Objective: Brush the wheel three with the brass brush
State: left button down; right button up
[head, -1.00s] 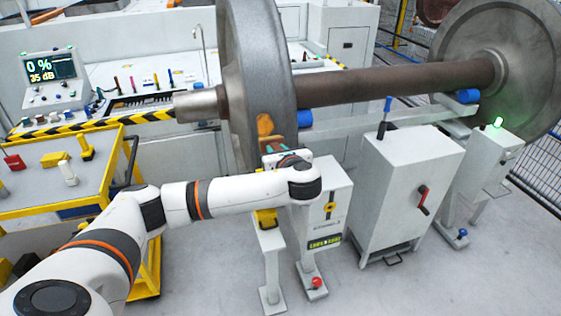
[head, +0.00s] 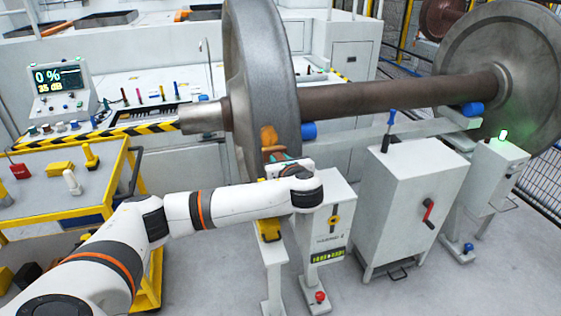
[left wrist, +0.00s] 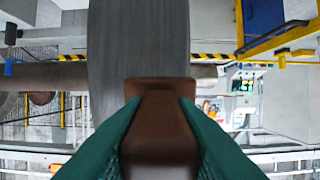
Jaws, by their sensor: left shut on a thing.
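The near wheel (head: 262,70) of a wheelset stands upright at the middle of the head view. Its grey tread (left wrist: 138,40) fills the upper middle of the left wrist view. My left gripper (head: 276,159) is at the lower part of this tread. Its green fingers are shut on a brown block, which I take for the brass brush (left wrist: 158,125). The block's far end overlaps the tread in the wrist view; contact cannot be told, and its bristles are hidden. An orange-brown patch (head: 269,136) shows just above the gripper. No wheel number is readable. My right gripper is not in view.
The axle (head: 390,95) runs right to the far wheel (head: 510,75). White cabinets (head: 410,195) stand below it. A yellow-edged cart (head: 40,195) with small items is at left. A display (head: 59,78) behind reads 0 % and 35 dB.

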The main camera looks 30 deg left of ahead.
pick_arm(q)
jog(key=shift+x, duration=0.8)
